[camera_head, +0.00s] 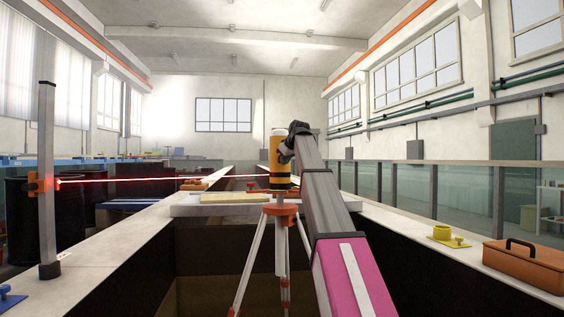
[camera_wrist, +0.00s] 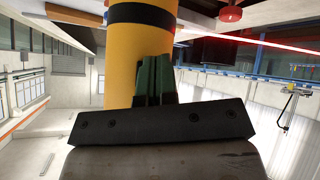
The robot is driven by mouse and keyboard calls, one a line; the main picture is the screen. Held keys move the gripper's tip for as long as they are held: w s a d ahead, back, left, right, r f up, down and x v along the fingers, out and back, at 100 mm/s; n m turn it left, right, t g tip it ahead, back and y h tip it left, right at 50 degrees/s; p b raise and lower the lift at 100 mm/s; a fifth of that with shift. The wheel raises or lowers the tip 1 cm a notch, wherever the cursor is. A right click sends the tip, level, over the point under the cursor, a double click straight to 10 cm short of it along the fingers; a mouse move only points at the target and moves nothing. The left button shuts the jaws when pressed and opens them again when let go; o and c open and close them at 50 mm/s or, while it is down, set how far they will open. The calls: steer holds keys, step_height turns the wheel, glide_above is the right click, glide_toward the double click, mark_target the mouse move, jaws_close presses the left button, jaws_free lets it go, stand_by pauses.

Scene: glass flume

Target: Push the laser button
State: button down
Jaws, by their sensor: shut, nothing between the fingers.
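A yellow cylinder with dark bands, likely the laser (camera_head: 279,150), stands upright on a tripod (camera_head: 281,235) with an orange head. A red beam (camera_head: 130,180) shows at its height, with a bright spot at an orange clamp (camera_head: 38,185) on the left post. My gripper (camera_wrist: 154,62) is shut and empty, its dark green fingertips in front of the yellow cylinder (camera_wrist: 140,50) in the wrist view. I cannot tell whether they touch it. In the head view my arm hides the fingers, beside the cylinder's upper part. I cannot make out a button.
The tripod stands in a dark channel between pale ledges (camera_head: 120,240). A flat slab (camera_head: 185,208) lies across behind it. A brown toolbox (camera_head: 525,264) and a yellow piece (camera_head: 444,235) sit on the right ledge. The grey post (camera_head: 47,130) rises at left.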

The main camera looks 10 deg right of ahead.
steer(key=shift+w, duration=0.5)
stand_by(0.3)
steer(key=shift+s, duration=0.55)
steer(key=shift+s, duration=3)
